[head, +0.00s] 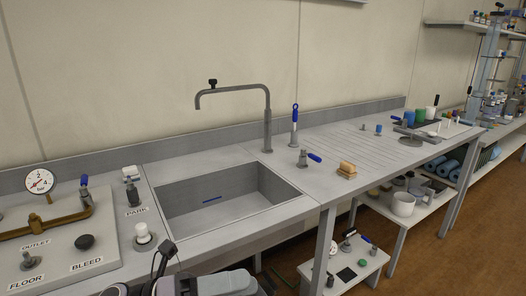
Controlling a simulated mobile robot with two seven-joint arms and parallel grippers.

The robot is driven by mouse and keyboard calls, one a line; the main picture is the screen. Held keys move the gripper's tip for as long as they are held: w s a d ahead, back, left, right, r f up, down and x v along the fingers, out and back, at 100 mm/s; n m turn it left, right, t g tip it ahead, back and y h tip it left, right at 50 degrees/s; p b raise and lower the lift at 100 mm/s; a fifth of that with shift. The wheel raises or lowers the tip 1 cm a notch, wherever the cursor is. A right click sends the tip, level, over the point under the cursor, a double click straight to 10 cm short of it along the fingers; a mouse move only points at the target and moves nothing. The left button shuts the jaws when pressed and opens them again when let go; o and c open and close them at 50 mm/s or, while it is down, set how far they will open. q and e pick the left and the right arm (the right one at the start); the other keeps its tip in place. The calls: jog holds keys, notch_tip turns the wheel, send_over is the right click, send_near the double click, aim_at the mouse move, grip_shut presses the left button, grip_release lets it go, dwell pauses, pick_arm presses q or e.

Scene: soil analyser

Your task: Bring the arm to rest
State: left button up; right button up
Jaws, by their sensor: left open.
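My left gripper (164,258) shows at the bottom of the head view, by the front edge of the bench left of the sink. Its dark fingers are apart and I see nothing held between them. Part of my pale grey arm shows beside it, cut off by the lower frame edge. My right gripper is not in view.
The sink (183,217) has a blue strip inside and a tall grey tap (267,125) behind. A panel with a gauge (39,181), brass pipe and knobs stands left. A sponge (347,168) and blue-handled valve (303,158) sit right. A low shelf stands below.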

pick_arm(q)
jog(key=w+a+f+n+t+y, duration=0.1)
jog(key=a+f+n+t+y, duration=0.55)
jog(key=n, duration=0.65)
jog(key=w+a+f+n+t+y, duration=0.15)
jog(key=f+n+t+y, duration=0.3)
jog(key=n+t, duration=0.65)
jog(key=s+a+f+n+g+y, duration=0.3)
jog(key=s+a+f+n+g, duration=0.1)
jog(key=s+f+n, duration=0.3)
jog(key=s+a+f+n+g+y, duration=0.4)
jog(key=s+f+n, duration=0.3)
jog(key=f, duration=0.5)
jog(key=shift+s+g, duration=0.15)
jog(key=shift+g, duration=0.5)
